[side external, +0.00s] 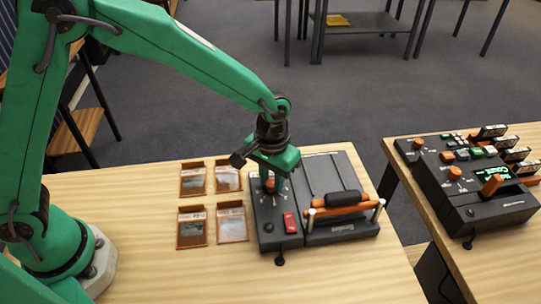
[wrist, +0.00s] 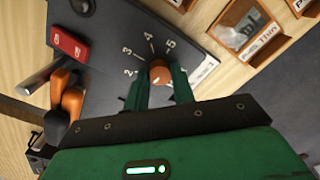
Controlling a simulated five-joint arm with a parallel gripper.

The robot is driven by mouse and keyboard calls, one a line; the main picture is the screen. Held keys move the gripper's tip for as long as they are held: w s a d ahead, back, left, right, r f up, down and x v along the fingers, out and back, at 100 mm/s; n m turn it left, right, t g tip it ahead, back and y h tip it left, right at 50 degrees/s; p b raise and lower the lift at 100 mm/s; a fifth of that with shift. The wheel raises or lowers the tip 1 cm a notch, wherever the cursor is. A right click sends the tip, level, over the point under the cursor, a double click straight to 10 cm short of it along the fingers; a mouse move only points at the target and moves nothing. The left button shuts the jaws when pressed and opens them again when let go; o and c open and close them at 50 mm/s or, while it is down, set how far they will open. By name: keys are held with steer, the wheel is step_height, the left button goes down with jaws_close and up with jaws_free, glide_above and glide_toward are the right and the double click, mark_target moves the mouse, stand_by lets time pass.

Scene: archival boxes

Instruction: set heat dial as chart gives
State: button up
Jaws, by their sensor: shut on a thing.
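The heat dial (wrist: 160,72) is an orange round knob on a dark machine. White numbers on its scale, among them 2, 3, 4 and 5, show around it in the wrist view. My gripper (wrist: 160,84) is shut on the dial, one green finger on each side. I cannot tell for sure which number the dial points at. In the side view my gripper (side external: 270,174) reaches down over the dial from above and partly hides it.
A red switch (side external: 290,222) sits near the machine's front, with an orange bar and black grip (side external: 342,200) to its right. A second table at right carries another dark control box (side external: 465,185) with orange knobs. Bare table lies in front of the cards.

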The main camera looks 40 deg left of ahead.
mark_target(268, 181)
steer(key=o, duration=1)
steer(key=shift+r, duration=3.9)
steer(key=s+a+r+t, duration=0.3)
steer(key=s+a+r, duration=0.3)
steer(key=a+r, duration=0.55)
steer(key=s+a+t, duration=0.2)
steer(key=s+a, duration=0.8)
steer(key=s, duration=0.1)
steer(key=shift+s+r+t, duration=0.2)
steer(key=shift+r+t, duration=0.05)
steer(key=shift+t, duration=0.05)
